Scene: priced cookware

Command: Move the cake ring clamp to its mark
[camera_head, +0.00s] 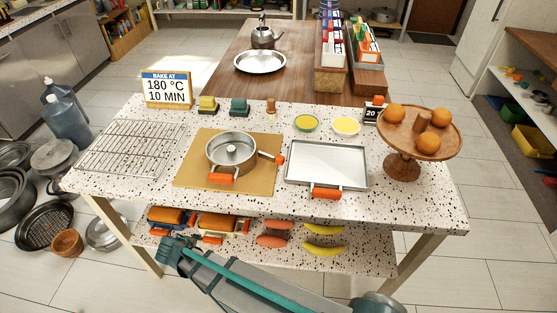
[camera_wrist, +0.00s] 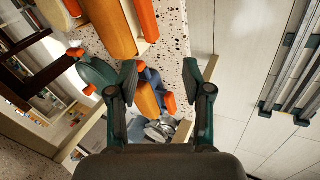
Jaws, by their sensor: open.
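A round metal ring pan (camera_head: 230,149) with a centre tube sits on a tan mat (camera_head: 184,176) on the speckled table. An orange clamp (camera_head: 222,179) is at its front edge, and another orange-ended clamp (camera_head: 272,157) is at its right side. I cannot tell which one the task names, and no mark for it can be made out. My gripper (camera_head: 178,247) is low in front of the table, near the lower shelf and apart from the pan. In the wrist view my gripper (camera_wrist: 160,80) has its teal fingers spread, with a blue-and-orange item (camera_wrist: 150,95) seen beyond the gap.
The lower shelf (camera_head: 365,240) carries orange-and-blue items, reddish pieces and yellow curved pieces. A metal tray (camera_head: 327,162) with an orange clamp lies right of the mat. A wire rack (camera_head: 125,148) is at left, and a wooden stand (camera_head: 405,165) with oranges is at right.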

